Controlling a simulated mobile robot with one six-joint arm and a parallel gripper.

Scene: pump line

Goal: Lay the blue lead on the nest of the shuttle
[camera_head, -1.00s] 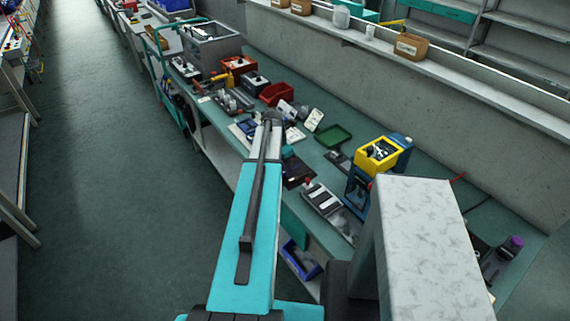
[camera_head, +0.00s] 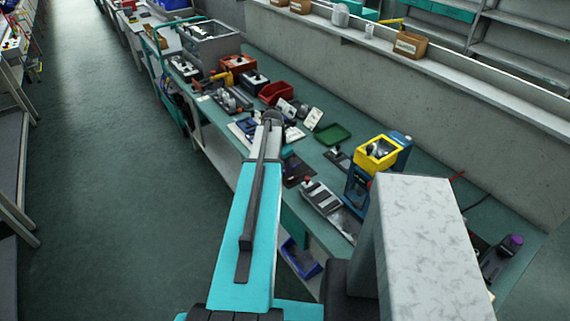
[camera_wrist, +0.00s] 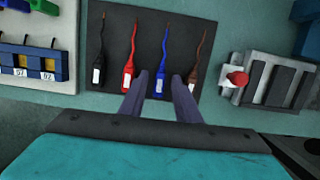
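The blue lead (camera_wrist: 162,60) lies on a dark mat (camera_wrist: 113,70) in the wrist view, its thin tail pointing up the picture. My gripper (camera_wrist: 160,76) is open, with one finger on each side of the blue lead's thick labelled end. I cannot tell the height of the fingers above the mat. A grey slotted fixture (camera_wrist: 275,84) with a red knob (camera_wrist: 238,78), perhaps the shuttle, is to the right of the mat. It also shows in the head view (camera_head: 327,201). In the head view my arm hides the gripper and the leads.
A black lead (camera_wrist: 97,50) and a red lead (camera_wrist: 130,55) lie left of the blue one, and a brown lead (camera_wrist: 196,60) lies close on its right. A blue rack (camera_wrist: 35,64) is at far left. A yellow hopper (camera_head: 377,153) stands beyond the fixture.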

